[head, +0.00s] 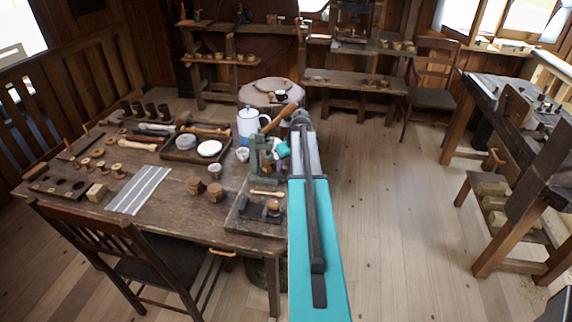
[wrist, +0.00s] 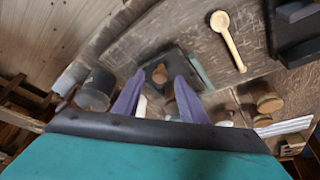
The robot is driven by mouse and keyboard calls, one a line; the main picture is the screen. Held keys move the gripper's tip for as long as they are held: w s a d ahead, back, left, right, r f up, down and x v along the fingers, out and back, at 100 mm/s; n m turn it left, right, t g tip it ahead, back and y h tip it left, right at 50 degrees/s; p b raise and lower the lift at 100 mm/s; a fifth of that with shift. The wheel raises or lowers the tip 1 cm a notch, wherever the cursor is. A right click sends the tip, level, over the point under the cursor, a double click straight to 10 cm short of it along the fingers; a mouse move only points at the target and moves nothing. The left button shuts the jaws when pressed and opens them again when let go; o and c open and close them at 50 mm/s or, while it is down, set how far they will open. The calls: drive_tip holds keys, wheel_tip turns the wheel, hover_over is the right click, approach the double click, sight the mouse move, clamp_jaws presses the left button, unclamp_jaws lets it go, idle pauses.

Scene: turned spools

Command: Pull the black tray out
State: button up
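In the head view a black tray (head: 256,214) lies near the right front corner of the workbench, with a small brown turned piece by it. In the wrist view a black, raised-edge piece at the upper right (wrist: 300,50) looks like the same tray, cut off by the frame. My gripper (wrist: 159,76) has its two purple fingers spread apart with nothing clearly held. It is above the bench, apart from the tray, over a dark block with a brown knob. In the head view my arm hides much of the gripper.
A wooden spoon (wrist: 231,45) lies between that block and the tray. Lidded wooden pots (head: 215,192), a green vice-like tool (head: 260,160) and a white-blue jug (head: 248,124) stand nearby. A chair (head: 120,245) is at the bench's front left.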

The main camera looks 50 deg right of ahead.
drive_tip(key=shift+w+f, duration=0.2)
drive_tip(key=shift+f, duration=0.35)
drive_tip(key=shift+d, duration=0.1)
clamp_jaws()
